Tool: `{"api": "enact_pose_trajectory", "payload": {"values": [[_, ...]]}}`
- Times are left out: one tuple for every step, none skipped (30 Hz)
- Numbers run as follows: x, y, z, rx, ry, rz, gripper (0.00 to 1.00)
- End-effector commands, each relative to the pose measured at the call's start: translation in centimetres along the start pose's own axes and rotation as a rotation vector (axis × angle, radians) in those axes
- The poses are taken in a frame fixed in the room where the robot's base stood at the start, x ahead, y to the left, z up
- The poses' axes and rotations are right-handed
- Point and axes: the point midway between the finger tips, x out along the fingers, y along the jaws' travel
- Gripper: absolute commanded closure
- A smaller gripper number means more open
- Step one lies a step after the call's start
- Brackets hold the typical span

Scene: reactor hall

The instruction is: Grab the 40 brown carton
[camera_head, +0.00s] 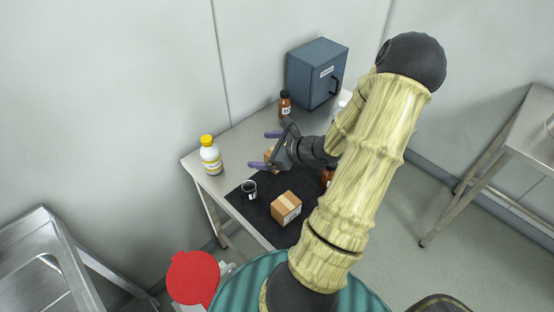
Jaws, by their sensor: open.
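A brown carton (286,208) with a white label and a pale tape strip sits on the black mat at the front of the table. A second brown box (270,154) shows only in part, behind and between the fingers of my gripper. I cannot read the number on either one. My gripper (265,149) is open, its two purple-tipped fingers pointing left, level with the second box and behind the front carton. I cannot tell whether the fingers touch the second box.
A dark beaker (249,189) stands left of the front carton on the black mat (262,216). A yellow-capped white bottle (210,156) stands at the table's left edge. A brown bottle (285,104) and a blue-grey cabinet (316,74) stand at the back. Another brown bottle (328,176) is partly hidden by my arm.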

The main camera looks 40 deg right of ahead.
Motion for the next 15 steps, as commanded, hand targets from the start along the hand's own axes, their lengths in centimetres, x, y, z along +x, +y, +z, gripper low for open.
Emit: {"api": "enact_pose_trajectory", "payload": {"values": [[-0.9, -1.9, -1.1, 0.080, -0.025, -0.080, 0.07], [-1.4, -2.9, -1.6, 0.122, -0.040, -0.122, 0.07], [-2.1, -4.1, -2.1, 0.170, -0.057, -0.173, 0.07], [-2.5, -4.8, -2.5, 0.200, -0.067, -0.205, 0.07], [-2.9, -5.4, -2.8, 0.224, -0.076, -0.231, 0.07], [-3.3, -6.1, -3.1, 0.249, -0.086, -0.259, 0.07], [-3.5, -6.4, -3.4, 0.264, -0.091, -0.275, 0.07], [-3.7, -6.7, -3.5, 0.273, -0.095, -0.286, 0.07], [-3.8, -6.8, -3.6, 0.280, -0.097, -0.294, 0.07], [-3.8, -6.9, -3.6, 0.283, -0.098, -0.297, 0.07], [-3.8, -6.9, -3.6, 0.283, -0.098, -0.298, 0.07], [-3.8, -6.9, -3.6, 0.282, -0.098, -0.297, 0.07], [-3.8, -6.9, -3.6, 0.282, -0.097, -0.296, 0.07], [-3.8, -6.9, -3.6, 0.281, -0.097, -0.296, 0.07], [-3.8, -6.9, -3.6, 0.281, -0.097, -0.295, 0.07]]}}
